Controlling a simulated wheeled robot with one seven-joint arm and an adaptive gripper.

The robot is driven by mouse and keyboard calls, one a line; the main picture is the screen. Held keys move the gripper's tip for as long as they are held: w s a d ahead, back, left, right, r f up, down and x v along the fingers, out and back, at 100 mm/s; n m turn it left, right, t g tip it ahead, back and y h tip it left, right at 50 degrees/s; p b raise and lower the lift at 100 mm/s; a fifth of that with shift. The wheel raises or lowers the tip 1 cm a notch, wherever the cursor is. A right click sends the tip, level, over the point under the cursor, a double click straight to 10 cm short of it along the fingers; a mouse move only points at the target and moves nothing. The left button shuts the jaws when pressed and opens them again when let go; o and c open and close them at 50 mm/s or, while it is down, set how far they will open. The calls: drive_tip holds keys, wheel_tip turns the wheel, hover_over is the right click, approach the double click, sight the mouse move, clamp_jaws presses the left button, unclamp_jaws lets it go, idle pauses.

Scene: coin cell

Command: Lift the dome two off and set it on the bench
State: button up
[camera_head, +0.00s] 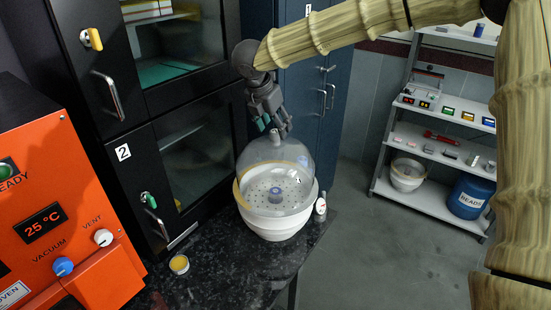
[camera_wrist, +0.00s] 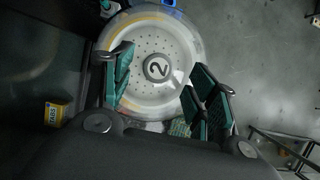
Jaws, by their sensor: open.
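The clear dome (camera_head: 262,157) sits on a white desiccator bowl (camera_head: 272,228) near the bench's right end. In the wrist view the dome's knob (camera_wrist: 157,68) carries a "2", with a perforated plate (camera_wrist: 133,90) showing through the dome. My gripper (camera_head: 275,127) points down just above the knob. In the wrist view its green-padded fingers (camera_wrist: 158,88) stand apart on either side of the knob, holding nothing. Whether a finger touches the dome cannot be told. The dark speckled bench (camera_head: 222,268) has bare surface left of the bowl.
A small yellow-topped jar (camera_head: 179,264) stands on the bench front left. A gauge (camera_head: 321,206) is at the bowl's right side. An orange oven (camera_head: 60,215) stands left, a black cabinet (camera_head: 170,125) behind. A shelf rack (camera_head: 430,190) stands right, across open floor.

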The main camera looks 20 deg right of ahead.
sight(275, 131)
drive_tip(key=shift+p+x, duration=0.75)
drive_tip(key=shift+x, duration=1.2)
drive_tip(key=shift+a, duration=0.1)
drive_tip(key=shift+w, duration=0.1)
clamp_jaws()
